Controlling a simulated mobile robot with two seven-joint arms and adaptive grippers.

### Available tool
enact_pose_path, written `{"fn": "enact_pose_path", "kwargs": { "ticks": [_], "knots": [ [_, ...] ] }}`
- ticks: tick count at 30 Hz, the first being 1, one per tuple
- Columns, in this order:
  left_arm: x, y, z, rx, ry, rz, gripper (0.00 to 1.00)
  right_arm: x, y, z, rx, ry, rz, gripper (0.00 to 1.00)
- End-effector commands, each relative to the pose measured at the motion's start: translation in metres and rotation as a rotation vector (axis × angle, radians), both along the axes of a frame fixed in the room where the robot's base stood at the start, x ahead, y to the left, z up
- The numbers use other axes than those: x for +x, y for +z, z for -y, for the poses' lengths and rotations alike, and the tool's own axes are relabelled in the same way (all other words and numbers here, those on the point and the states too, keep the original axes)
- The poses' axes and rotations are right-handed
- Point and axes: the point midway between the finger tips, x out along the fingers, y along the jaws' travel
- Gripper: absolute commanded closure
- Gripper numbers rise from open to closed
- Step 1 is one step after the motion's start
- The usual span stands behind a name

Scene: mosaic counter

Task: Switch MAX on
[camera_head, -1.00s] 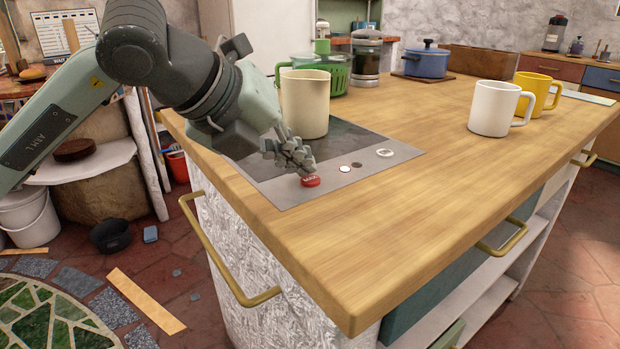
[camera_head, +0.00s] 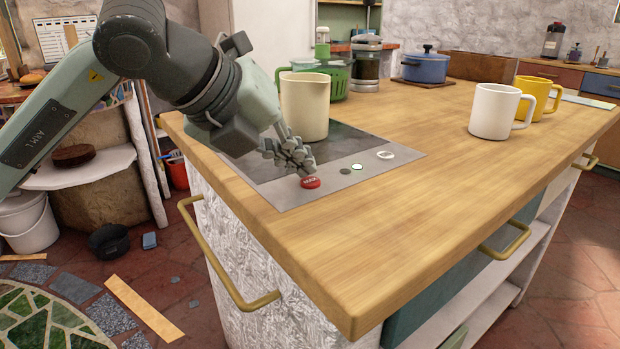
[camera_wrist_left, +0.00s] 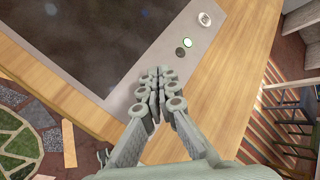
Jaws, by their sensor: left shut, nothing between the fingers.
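The red MAX button (camera_head: 310,182) sits on the metal strip (camera_head: 335,178) along the front of the dark hob. My left gripper (camera_head: 303,163) is shut and empty, its fingertips just above and behind the button; I cannot tell whether they touch it. In the left wrist view the shut fingers (camera_wrist_left: 160,78) hide the button. Beside it on the strip are a dark grey dot (camera_head: 345,171), a pale dot with a green rim (camera_head: 357,167) and a round silver knob (camera_head: 385,155). My right gripper is not in view.
A cream jug (camera_head: 305,108) stands on the hob close behind my left gripper. A white mug (camera_head: 494,112) and a yellow mug (camera_head: 540,97) stand at the right. A blue pot (camera_head: 426,67) is farther back. The wooden counter (camera_head: 400,215) in front is clear.

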Motion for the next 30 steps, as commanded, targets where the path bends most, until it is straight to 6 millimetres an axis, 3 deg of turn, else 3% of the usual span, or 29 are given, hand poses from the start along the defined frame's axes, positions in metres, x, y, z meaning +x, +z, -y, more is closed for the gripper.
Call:
{"fn": "enact_pose_path", "kwargs": {
  "ticks": [8, 23, 30],
  "knots": [
    [0.000, 0.009, 0.000, -0.001, 0.000, 0.001, 1.00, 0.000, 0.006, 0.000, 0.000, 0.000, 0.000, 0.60],
    [0.000, 0.058, 0.000, 0.000, 0.001, 0.001, 1.00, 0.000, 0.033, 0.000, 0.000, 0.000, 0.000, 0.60],
    [0.000, 0.060, 0.000, 0.000, 0.000, 0.000, 1.00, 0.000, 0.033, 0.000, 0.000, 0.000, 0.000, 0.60]
  ]
}}
